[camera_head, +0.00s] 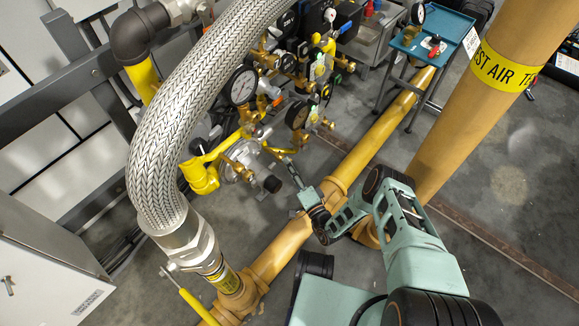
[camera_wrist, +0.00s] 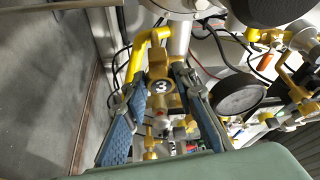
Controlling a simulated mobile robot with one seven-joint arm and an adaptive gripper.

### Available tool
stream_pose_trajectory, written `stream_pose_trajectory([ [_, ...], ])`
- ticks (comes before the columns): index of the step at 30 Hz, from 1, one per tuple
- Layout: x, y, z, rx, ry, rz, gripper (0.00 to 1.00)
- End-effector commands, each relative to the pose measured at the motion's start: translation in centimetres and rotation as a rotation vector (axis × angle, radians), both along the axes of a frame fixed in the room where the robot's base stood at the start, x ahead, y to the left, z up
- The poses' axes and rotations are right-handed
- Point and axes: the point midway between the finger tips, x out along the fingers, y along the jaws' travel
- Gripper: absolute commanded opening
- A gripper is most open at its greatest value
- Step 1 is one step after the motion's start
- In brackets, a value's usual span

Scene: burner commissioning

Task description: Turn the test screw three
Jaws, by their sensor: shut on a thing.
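In the wrist view, a brass fitting (camera_wrist: 160,72) carries a dark round face marked "3" (camera_wrist: 161,87). My gripper (camera_wrist: 157,92) has one blue-padded finger on each side of it, shut on test screw three at this fitting. The exact contact is hard to make out. In the head view my gripper (camera_head: 283,158) reaches left to the brass and yellow pipework beside the regulator (camera_head: 240,165). The screw itself is too small to tell there.
Pressure gauges (camera_head: 241,86) and brass valves crowd around the gripper. A thick braided hose (camera_head: 160,140) arches at left. A yellow floor pipe (camera_head: 350,165) runs beneath my arm.

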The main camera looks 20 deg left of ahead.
Motion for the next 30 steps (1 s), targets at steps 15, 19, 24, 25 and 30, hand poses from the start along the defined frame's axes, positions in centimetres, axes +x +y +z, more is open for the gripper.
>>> stream_pose_trajectory([
  [15, 0.2, -0.07, 0.1, -0.006, -0.018, -0.003, 0.26],
  [19, 0.17, -0.06, 0.09, -0.006, -0.017, -0.003, 0.4],
  [24, 0.09, -0.02, 0.05, -0.005, -0.016, -0.001, 0.43],
  [25, 0.09, -0.02, 0.05, -0.005, -0.016, -0.001, 0.43],
  [30, 0.05, -0.01, 0.02, -0.005, -0.014, -0.001, 0.43],
])
